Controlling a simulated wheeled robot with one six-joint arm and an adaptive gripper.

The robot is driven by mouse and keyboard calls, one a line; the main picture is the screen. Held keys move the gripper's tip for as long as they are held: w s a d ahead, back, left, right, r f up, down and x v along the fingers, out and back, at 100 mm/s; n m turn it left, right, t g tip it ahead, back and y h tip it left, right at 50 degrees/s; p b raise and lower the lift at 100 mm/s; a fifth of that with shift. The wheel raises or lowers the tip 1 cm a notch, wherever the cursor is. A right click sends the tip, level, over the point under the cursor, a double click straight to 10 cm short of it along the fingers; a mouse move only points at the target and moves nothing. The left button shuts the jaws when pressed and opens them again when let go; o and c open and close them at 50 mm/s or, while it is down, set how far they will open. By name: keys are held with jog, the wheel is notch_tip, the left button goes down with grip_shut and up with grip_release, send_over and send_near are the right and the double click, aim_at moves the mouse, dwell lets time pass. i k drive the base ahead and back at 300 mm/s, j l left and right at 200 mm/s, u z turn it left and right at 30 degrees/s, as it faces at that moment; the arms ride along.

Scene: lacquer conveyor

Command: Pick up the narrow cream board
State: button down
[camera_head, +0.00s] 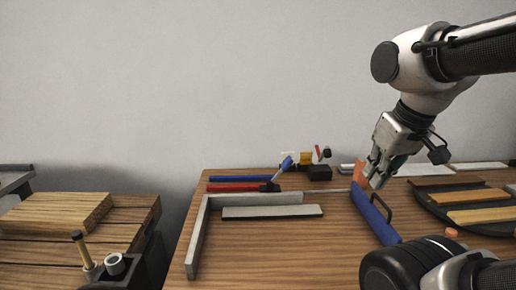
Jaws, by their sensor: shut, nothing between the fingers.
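My gripper (376,181) is at the right of the table, pointing down, with its fingers closed and empty. It is over the far end of a blue bar (374,215) and in front of an orange object (360,173). Several pale boards are in view, and I cannot tell which is the narrow cream one. A narrow off-white board (480,165) lies at the back right. A wider white board (424,170) lies left of it, just right of my gripper and partly hidden by it. A pale grey-topped strip (271,212) lies at the middle left.
A dark round tray (427,204) at right holds tan (470,196), ochre (483,215) and dark brown (446,182) boards. A grey L-shaped frame (197,238) stands at left. Blue and red bars and small tools lie behind. The table's (290,255) front middle is clear.

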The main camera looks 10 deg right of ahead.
aim_at(471, 217)
jog(key=z, duration=0.45)
jog(key=k+j+z, duration=0.1)
jog(key=z, duration=0.4)
jog(key=k+z, duration=0.1)
jog(key=z, duration=0.35)
jog(key=k+z, duration=0.1)
jog(key=z, duration=0.4)
jog(key=i+l+u, duration=0.1)
jog(key=u, duration=0.3)
jog(key=i+l+u, duration=0.1)
jog(key=u, duration=0.35)
jog(key=i+l+u, duration=0.15)
jog(key=l+u, duration=0.2)
jog(key=l, duration=0.6)
jog(key=i+l+u, duration=0.1)
jog(key=l+u, duration=0.2)
jog(key=l, duration=1.9)
jog(key=i, duration=0.05)
